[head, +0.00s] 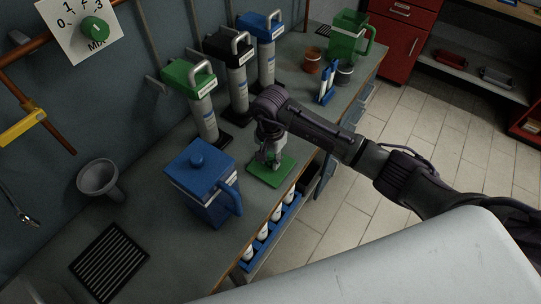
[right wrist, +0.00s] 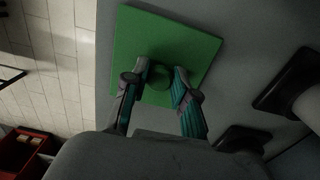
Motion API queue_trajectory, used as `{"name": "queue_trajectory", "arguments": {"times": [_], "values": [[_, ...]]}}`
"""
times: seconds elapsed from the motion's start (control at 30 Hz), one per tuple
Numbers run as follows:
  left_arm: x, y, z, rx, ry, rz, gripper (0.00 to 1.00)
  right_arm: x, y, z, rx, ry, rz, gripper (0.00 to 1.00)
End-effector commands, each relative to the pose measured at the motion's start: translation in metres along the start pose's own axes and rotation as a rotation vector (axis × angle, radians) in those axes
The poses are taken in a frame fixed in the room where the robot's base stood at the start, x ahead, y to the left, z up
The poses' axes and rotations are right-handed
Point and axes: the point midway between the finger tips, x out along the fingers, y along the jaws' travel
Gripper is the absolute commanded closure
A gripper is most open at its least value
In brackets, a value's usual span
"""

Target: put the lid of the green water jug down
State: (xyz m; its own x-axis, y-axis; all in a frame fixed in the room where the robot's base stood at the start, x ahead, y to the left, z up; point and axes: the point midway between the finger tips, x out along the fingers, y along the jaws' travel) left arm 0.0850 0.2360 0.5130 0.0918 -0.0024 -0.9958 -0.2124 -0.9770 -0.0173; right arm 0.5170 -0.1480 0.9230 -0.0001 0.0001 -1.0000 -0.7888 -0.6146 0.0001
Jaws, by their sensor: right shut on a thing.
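The green lid (head: 265,178) is a flat square plate at the counter's front edge, right of the blue jug (head: 203,188). I cannot tell whether it rests on the counter or hangs just above it. My right gripper (head: 270,163) reaches down over it. In the right wrist view the fingers of my right gripper (right wrist: 160,78) are shut on the round knob of the green lid (right wrist: 135,42). The green water jug (head: 346,42) stands upright without a lid at the far end of the counter. My left gripper is not in view.
Bottles (head: 263,232) hang below the front edge. The blue jug is close to the lid's left.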

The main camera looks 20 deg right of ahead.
Motion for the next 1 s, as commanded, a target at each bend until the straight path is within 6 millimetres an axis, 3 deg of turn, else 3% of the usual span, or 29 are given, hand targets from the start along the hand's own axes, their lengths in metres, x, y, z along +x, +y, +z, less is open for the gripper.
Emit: {"name": "queue_trajectory", "arguments": {"times": [0.27,0.3,0.43,0.83,1.0], "values": [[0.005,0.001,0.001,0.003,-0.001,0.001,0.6,0.004,0.0,-0.001,0.0,0.001,-0.001,0.97],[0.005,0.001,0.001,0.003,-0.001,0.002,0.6,0.003,0.0,0.0,0.0,0.001,-0.001,0.7],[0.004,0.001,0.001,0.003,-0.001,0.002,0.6,0.002,0.0,0.0,0.0,0.0,0.0,0.48],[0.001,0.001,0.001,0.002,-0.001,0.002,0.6,-0.003,-0.001,0.0,0.0,0.0,-0.002,0.48],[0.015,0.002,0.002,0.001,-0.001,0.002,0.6,-0.029,-0.001,-0.002,-0.002,0.005,-0.006,0.48]]}}
